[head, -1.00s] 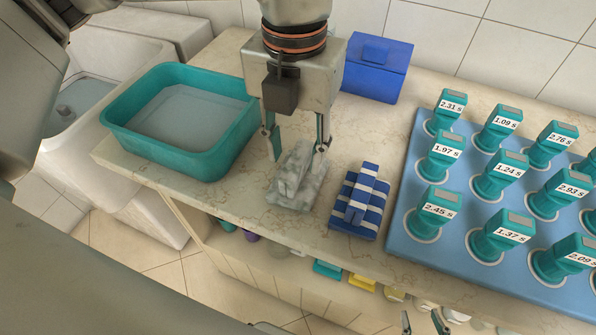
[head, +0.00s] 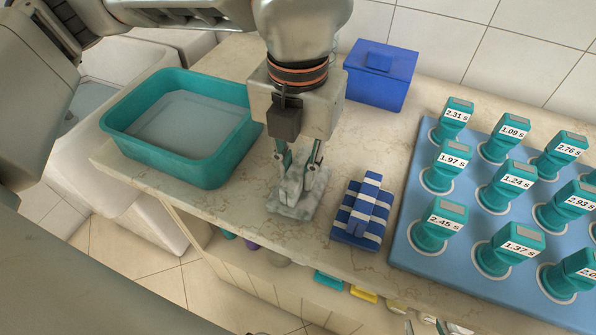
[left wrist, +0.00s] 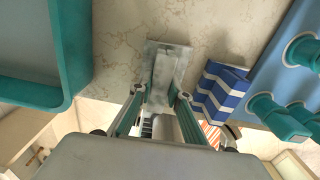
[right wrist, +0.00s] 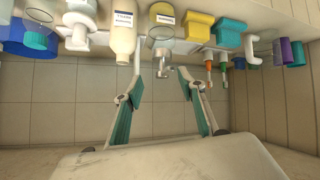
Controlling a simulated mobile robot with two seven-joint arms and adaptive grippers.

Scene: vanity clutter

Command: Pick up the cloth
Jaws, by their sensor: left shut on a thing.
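A grey-white marbled cloth (head: 292,209) lies folded on the counter, with a raised ridge standing up from its flat base. My left gripper (head: 297,165) points down at it, and its fingers are shut on the ridge. The left wrist view shows the same cloth (left wrist: 166,68) between the fingertips (left wrist: 160,95), its base still flat on the counter. A second, blue-and-white striped folded cloth (head: 352,223) lies just to the right, apart from the gripper. My right gripper (right wrist: 160,80) is open and empty, low in front of the shelf under the counter.
A teal basin (head: 170,160) with water stands to the left. A blue lidded box (head: 380,90) stands at the back. A blue tray (head: 412,262) with several teal labelled devices fills the right.

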